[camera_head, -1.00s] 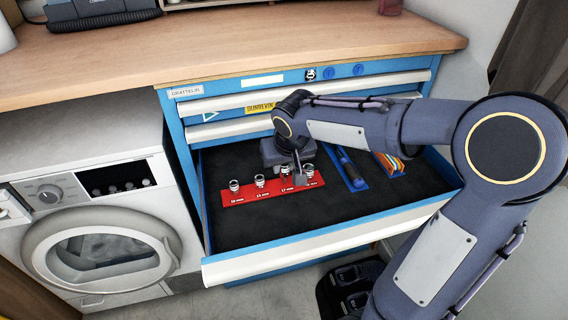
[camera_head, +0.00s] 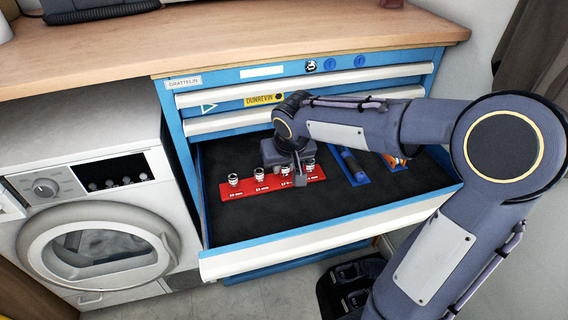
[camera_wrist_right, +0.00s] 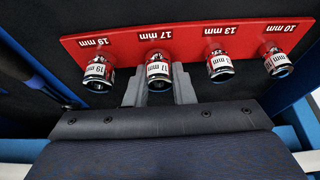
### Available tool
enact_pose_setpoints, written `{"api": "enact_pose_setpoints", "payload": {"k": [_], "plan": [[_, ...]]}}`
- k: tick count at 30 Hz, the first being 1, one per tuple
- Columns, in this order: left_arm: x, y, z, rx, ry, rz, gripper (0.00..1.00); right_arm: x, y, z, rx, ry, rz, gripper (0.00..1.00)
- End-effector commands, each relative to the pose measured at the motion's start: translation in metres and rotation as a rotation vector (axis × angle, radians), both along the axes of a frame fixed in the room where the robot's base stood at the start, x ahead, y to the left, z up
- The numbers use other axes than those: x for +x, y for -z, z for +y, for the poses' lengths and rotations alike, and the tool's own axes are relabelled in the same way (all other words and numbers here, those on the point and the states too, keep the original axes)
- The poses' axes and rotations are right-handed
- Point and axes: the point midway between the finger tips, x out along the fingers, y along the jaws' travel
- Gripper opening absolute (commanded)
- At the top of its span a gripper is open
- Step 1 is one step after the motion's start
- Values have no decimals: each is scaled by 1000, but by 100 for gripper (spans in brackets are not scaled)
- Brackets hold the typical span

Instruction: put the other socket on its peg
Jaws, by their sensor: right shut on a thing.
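The red socket rail (camera_head: 235,192) lies in the open drawer and also shows in the wrist view (camera_wrist_right: 190,46). It carries chrome sockets labelled 10 mm (camera_wrist_right: 278,63), 13 mm (camera_wrist_right: 220,66), 17 mm (camera_wrist_right: 158,70) and 19 mm (camera_wrist_right: 99,72), each at its matching rail mark. My right gripper (camera_head: 299,180) is over the rail's right half. In the wrist view the fingers (camera_wrist_right: 159,88) are shut on the 17 mm socket, one on each side. Whether that socket is fully seated is hidden. My left gripper is not in view.
Blue trays with tools (camera_head: 354,168) lie to the right of the rail in the drawer (camera_head: 270,225). The dark drawer floor in front of the rail is clear. A wooden worktop (camera_head: 250,50) is above, and a washing machine (camera_head: 95,210) stands at the left.

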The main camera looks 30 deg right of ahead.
Motion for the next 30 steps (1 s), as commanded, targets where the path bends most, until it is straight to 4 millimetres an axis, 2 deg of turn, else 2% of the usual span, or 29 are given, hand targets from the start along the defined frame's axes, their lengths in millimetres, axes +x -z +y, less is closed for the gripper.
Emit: {"api": "enact_pose_setpoints", "payload": {"k": [4, 5, 10, 20, 30], "plan": [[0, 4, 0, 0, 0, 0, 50, 0, 5, 0, 0, 0, 0, 0], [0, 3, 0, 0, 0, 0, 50, 0, 3, 0, 0, 0, 0, 26], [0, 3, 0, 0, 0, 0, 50, 0, 3, 0, 0, 0, 0, 48], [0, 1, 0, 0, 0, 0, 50, -1, -2, 1, 0, 0, -2, 48], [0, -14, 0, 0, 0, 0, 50, -21, -53, 5, 0, 0, -4, 48]]}}
